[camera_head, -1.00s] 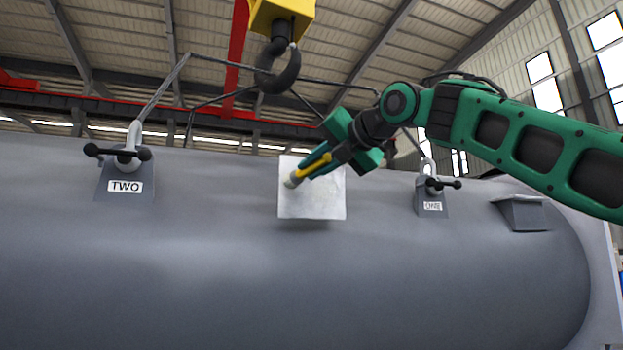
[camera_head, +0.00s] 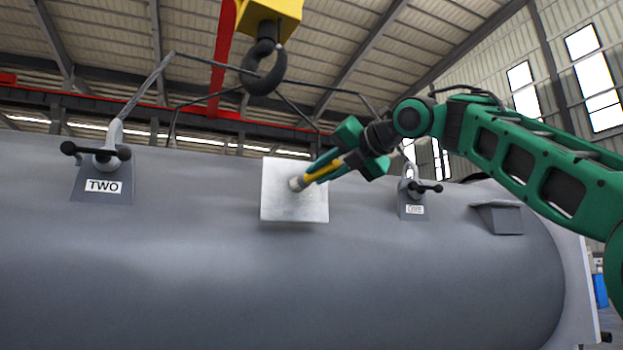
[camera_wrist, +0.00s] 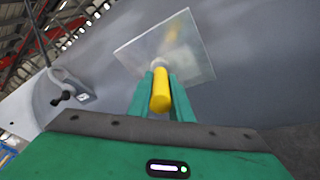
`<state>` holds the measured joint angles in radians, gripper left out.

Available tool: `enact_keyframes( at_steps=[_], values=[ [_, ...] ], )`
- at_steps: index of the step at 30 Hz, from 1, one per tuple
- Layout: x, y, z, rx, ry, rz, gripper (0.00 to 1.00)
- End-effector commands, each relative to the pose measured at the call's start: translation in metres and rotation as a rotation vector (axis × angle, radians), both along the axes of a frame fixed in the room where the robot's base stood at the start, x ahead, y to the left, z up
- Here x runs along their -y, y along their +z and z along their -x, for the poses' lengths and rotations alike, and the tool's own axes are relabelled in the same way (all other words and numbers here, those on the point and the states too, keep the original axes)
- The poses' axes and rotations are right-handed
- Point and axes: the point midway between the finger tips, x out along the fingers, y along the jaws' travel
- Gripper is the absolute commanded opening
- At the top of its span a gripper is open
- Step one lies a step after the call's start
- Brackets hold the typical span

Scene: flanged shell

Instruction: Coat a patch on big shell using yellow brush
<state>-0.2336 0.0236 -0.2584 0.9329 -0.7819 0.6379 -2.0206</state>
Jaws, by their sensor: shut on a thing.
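The big shell (camera_head: 250,280) is a large grey cylinder filling the lower head view. A bright metallic square patch (camera_head: 280,208) is on its upper side, and it also shows in the wrist view (camera_wrist: 196,54). My gripper (camera_head: 335,167) is in front of the patch's right side, shut on the yellow brush (camera_head: 324,172). The brush's pale head points down-left at the patch's middle. In the wrist view the brush (camera_wrist: 161,92) sits between the two green fingers with its tip over the patch. I cannot tell for certain whether the bristles touch it.
Lifting lugs labelled TWO (camera_head: 103,180) and ONE (camera_head: 413,204) stand on either side of the patch, with shackles and slings. A crane hook (camera_head: 264,75) hangs above. A small grey bracket (camera_head: 498,217) is at the right. The shell below the patch is clear.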

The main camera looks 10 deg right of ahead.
Motion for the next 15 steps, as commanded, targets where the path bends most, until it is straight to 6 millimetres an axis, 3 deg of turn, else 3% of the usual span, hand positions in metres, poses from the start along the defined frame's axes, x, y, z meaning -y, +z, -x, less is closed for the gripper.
enact_keyframes(
  at_steps=[15],
  values=[
    [0.027, -0.001, -0.009, 0.0, -0.004, 0.001, 0.0]
  ],
)
